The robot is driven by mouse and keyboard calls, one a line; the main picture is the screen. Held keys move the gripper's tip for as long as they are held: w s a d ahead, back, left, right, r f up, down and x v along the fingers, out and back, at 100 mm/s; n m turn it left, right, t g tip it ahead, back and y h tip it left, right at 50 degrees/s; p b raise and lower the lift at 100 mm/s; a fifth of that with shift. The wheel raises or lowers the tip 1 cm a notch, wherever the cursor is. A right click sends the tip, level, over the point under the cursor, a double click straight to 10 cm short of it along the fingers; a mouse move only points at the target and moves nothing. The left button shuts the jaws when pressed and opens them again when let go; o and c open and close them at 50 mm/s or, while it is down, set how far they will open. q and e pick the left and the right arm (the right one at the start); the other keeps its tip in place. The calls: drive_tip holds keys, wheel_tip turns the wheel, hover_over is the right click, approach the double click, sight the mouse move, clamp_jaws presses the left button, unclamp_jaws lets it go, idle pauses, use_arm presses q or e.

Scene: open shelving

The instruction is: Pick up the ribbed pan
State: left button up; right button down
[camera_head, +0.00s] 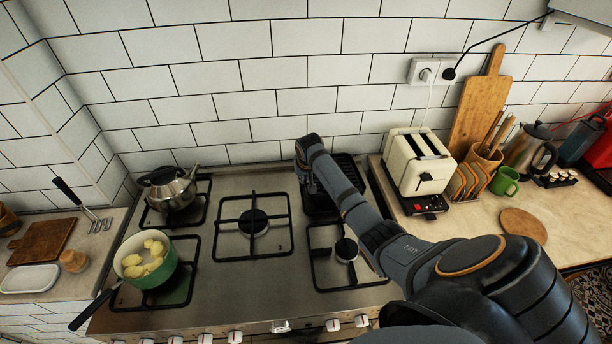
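The ribbed pan (350,168) is dark and sits on the back right burner of the stove. My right arm crosses in front of it and hides much of it. My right gripper (308,183) is low at the pan's left side, close to or touching it. Its fingers are small and partly covered by the wrist, so I cannot tell whether they are open or shut on the pan. My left gripper is not in view.
On the stove (218,273) are a green pot (170,276) with yellowish pieces and a metal kettle (170,190). A cream toaster (414,170) stands just right of the pan. The centre burner (253,222) is clear. A tiled wall rises behind.

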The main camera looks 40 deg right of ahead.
drive_tip(key=s+a+r+p, duration=0.7)
drive_tip(key=s+r, duration=0.3)
drive_tip(key=s, duration=0.2)
drive_tip(key=shift+p, duration=0.7)
